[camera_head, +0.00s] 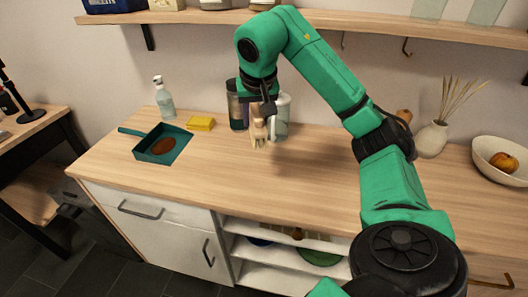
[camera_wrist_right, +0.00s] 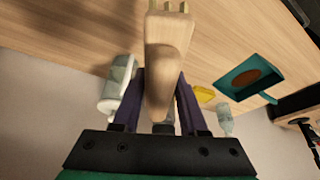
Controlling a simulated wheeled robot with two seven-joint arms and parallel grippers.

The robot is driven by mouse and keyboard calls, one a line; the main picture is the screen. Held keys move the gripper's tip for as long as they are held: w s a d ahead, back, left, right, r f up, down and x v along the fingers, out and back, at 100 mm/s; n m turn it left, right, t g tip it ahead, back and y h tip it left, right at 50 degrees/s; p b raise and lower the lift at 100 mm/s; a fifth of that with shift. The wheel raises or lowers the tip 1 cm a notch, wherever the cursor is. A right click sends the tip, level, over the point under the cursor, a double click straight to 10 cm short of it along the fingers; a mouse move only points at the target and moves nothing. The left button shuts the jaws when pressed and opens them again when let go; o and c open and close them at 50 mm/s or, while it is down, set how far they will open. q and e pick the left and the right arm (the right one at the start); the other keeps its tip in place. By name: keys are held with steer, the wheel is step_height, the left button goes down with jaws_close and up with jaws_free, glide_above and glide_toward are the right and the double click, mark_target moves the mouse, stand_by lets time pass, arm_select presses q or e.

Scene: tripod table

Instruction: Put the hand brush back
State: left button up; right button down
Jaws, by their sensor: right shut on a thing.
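The hand brush (camera_head: 257,132) has a pale wooden body and is held above the counter, left of the picture's middle. In the right wrist view the brush (camera_wrist_right: 168,50) shows its wooden handle between the purple fingers, with pale bristle tufts at the top edge. My right gripper (camera_head: 262,110) is shut on the brush. Whether the brush touches the counter is hard to tell. My left gripper is not in view. Under the wall shelf (camera_head: 330,22) are dark hooks (camera_head: 407,47) with nothing visible hanging on them.
A teal dustpan (camera_head: 181,145) with a brown patch inside lies at the left of the counter (camera_head: 310,180). A yellow sponge (camera_head: 200,124), a pump bottle (camera_head: 164,100) and canisters (camera_head: 236,105) stand behind. A vase (camera_head: 432,140) and bowl (camera_head: 488,160) are at right. The middle counter is clear.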

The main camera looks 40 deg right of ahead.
mark_target(259, 144)
step_height(259, 144, down, 16)
steer(key=b, duration=0.2)
steer(key=shift+w+r+b, duration=0.1)
steer(key=shift+r+b, duration=0.1)
steer(key=shift+b, duration=0.1)
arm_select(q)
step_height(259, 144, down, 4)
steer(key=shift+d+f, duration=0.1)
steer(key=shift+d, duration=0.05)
arm_select(e)
steer(key=shift+f, duration=0.2)
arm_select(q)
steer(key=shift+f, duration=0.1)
arm_select(e)
steer(key=shift+f, duration=0.1)
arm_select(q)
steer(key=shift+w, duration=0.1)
arm_select(e)
steer(key=shift+c, duration=2.2)
jaws_free()
steer(key=p+v, duration=0.2)
steer(key=v, duration=1)
steer(key=shift+d+r, duration=0.1)
steer(key=shift+r, duration=0.15)
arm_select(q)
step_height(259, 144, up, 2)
